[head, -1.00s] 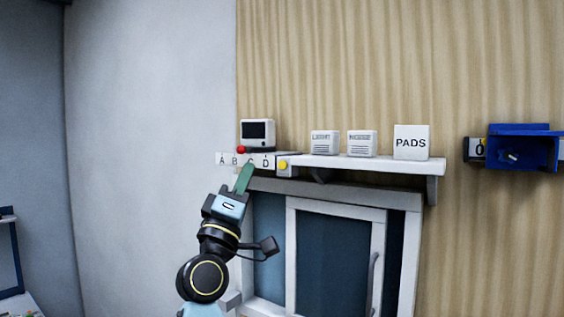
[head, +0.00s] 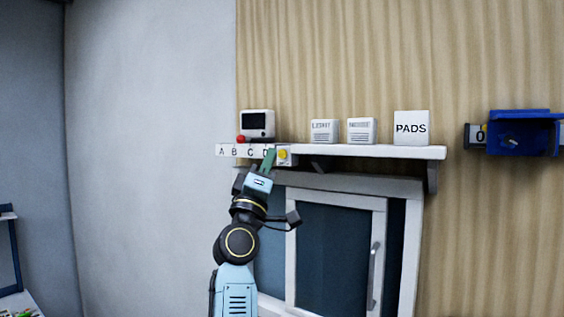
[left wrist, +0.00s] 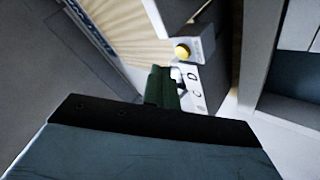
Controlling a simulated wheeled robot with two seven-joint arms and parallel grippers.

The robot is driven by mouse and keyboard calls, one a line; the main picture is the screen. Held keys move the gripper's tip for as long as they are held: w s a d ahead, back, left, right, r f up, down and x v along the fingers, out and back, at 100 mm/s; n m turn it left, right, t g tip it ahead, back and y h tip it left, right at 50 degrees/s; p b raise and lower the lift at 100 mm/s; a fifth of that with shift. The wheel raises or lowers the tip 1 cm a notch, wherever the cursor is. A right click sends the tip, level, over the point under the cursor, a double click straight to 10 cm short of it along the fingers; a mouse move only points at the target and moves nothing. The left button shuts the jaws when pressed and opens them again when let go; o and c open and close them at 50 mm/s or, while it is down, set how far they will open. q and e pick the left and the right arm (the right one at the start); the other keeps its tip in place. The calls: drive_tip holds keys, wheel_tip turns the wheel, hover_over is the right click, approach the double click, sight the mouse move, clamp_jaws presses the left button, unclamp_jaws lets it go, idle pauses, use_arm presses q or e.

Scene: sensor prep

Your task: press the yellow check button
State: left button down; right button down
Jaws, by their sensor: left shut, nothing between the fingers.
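The yellow check button (head: 282,154) sits on a small pale box at the shelf's front left, beside the lettered strip. It also shows in the left wrist view (left wrist: 182,52), just beyond my fingers. My left gripper (head: 269,160) points up at the shelf edge, its green fingers just left of the button in the head view. In the left wrist view the shut green fingers (left wrist: 160,88) hold nothing, and a gap shows between them and the button. My right gripper is not in view.
A red knob (head: 240,139) and a small white monitor (head: 257,125) stand left of the button above the A B C D strip (head: 233,151). The shelf (head: 370,151) carries two white boxes and a PADS sign (head: 411,128). A blue bin (head: 523,133) hangs at right.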

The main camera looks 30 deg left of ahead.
use_arm(q)
drive_tip(key=shift+w, duration=0.7)
drive_tip(key=shift+w, duration=0.1)
idle(1.5)
drive_tip(key=shift+w+b, duration=0.3)
drive_tip(key=shift+b, duration=0.05)
drive_tip(key=shift+w, duration=0.4)
idle(0.5)
drive_tip(key=shift+s, duration=0.1)
drive_tip(key=shift+s+p, duration=0.3)
drive_tip(key=shift+s, duration=0.45)
